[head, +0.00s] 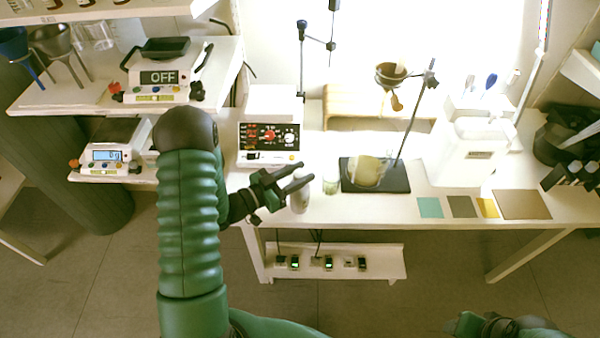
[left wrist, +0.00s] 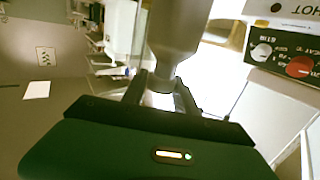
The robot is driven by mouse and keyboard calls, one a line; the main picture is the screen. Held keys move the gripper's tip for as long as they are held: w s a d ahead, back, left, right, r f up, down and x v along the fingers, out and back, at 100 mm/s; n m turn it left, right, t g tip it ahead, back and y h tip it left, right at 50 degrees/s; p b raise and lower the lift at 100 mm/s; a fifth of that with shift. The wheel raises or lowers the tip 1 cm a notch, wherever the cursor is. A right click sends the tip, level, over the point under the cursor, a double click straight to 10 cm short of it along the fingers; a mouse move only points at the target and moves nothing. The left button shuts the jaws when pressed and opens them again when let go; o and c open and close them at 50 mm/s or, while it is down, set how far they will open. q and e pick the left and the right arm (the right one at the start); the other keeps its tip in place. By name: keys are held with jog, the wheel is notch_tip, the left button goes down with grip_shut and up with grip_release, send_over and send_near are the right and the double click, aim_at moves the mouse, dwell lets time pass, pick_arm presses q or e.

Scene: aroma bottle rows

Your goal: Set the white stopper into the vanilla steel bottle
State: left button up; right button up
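A grey steel bottle (head: 300,201) stands upright near the front edge of the bench. In the left wrist view, which is upside down, its grey body (left wrist: 182,30) narrows to a neck pointing at my left gripper (left wrist: 163,85). In the head view my left gripper (head: 306,174) is at the bottle's top, with its two fingers parted. A white patch, possibly the white stopper (left wrist: 160,100), shows between them. I cannot tell whether they press on it. No vanilla label is readable. A dark part of my right gripper (head: 490,325) shows at the bottom right edge, apart from everything.
A glass jar (head: 331,184) stands close right of the bottle. Beyond it are a dark stand base (head: 402,178) with a beaker and a white jug (head: 468,152). A hot plate (head: 270,140) stands behind my gripper. Coloured squares lie flat at the bench front right.

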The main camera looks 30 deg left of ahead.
pick_arm(q)
jog(key=o, duration=0.4)
jog(key=v, duration=1.7)
jog(key=shift+w, duration=0.1)
